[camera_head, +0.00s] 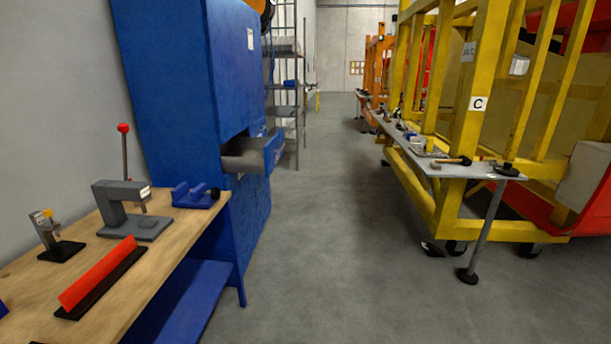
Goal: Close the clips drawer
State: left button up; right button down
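A tall blue cabinet (185,85) stands left of the aisle, beyond the workbench. One drawer (273,150) sticks out of its aisle side. The drawer has a blue front and a grey body (243,160), with a dark opening behind it. I cannot read a label on it or see what lies inside, so I cannot tell from the picture that it holds clips. Neither of my grippers is in view.
A wooden workbench (165,243) at the front left carries a grey press (130,210), a blue vise (194,195) and a red-black bar (100,280). A yellow frame (470,110) and grey side table (445,168) stand right. The grey floor (330,220) between is clear.

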aim_at(238, 154)
jog(key=i+u, duration=0.2)
jog(key=i, duration=0.3)
jog(key=i+l+u, duration=0.2)
jog(key=i, duration=0.35)
